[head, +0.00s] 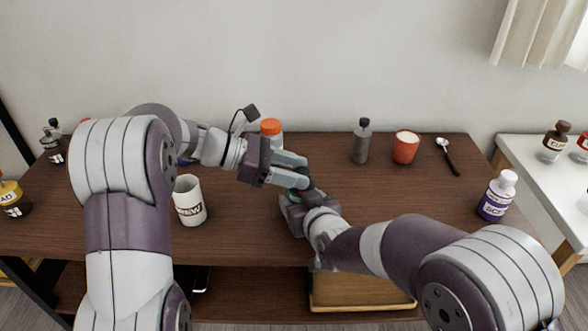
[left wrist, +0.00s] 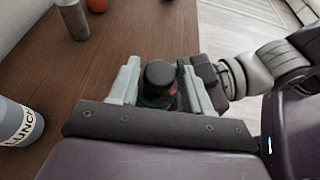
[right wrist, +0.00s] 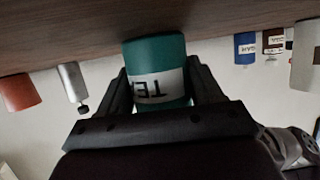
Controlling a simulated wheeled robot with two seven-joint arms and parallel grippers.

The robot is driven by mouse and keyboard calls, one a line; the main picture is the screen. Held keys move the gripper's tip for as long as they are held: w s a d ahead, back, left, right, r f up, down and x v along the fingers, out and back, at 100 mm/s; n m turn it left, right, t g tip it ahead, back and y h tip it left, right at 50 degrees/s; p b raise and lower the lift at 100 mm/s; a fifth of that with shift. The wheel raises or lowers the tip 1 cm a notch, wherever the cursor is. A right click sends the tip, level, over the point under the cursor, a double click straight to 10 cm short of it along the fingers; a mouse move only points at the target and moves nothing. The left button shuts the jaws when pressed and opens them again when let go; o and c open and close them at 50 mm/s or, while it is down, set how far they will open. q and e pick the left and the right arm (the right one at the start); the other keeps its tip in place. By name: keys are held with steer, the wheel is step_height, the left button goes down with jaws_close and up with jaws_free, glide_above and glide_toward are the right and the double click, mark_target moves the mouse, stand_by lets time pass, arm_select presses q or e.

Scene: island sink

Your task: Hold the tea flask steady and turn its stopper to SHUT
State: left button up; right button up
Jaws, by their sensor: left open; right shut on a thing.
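The tea flask is teal with a white label band, and part of the word "TE" shows in the right wrist view (right wrist: 158,90). My right gripper (head: 298,203) is shut around the flask's body, with a finger on each side. The flask's black stopper (left wrist: 159,75) shows from above in the left wrist view. My left gripper (head: 304,172) is open, with its two fingers on either side of the stopper; I cannot tell whether they touch it. In the head view the grippers hide most of the flask. No SHUT mark is visible.
A white mug (head: 188,202) stands left of the grippers, and an orange-capped bottle (head: 271,131) behind them. A grey bottle (head: 361,145), a red cup (head: 405,148), a spoon (head: 449,157) and a purple bottle (head: 494,198) stand or lie to the right. The table between is clear.

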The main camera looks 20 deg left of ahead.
arm_select(q)
steer(key=shift+d, duration=0.1)
steer(key=shift+c, duration=0.4)
steer(key=c, duration=0.7)
steer(key=shift+n+t, duration=0.3)
steer(key=n+t+y, duration=0.2)
steer(key=n+t, duration=0.1)
steer(key=n+t+y, duration=0.1)
steer(key=shift+s+d+n, duration=0.25)
steer(key=shift+s+n, duration=0.05)
steer(key=shift+s+d+r+n+t+y, duration=0.1)
steer(key=shift+d+n+t+y, duration=0.05)
steer(key=shift+n+t+y, duration=1)
steer(key=shift+d+n+t+y, duration=0.1)
steer(key=shift+n+t+y, duration=0.65)
steer(key=shift+n+y, duration=0.7)
arm_select(e)
steer(key=shift+f, duration=0.1)
arm_select(q)
steer(key=o, duration=0.8)
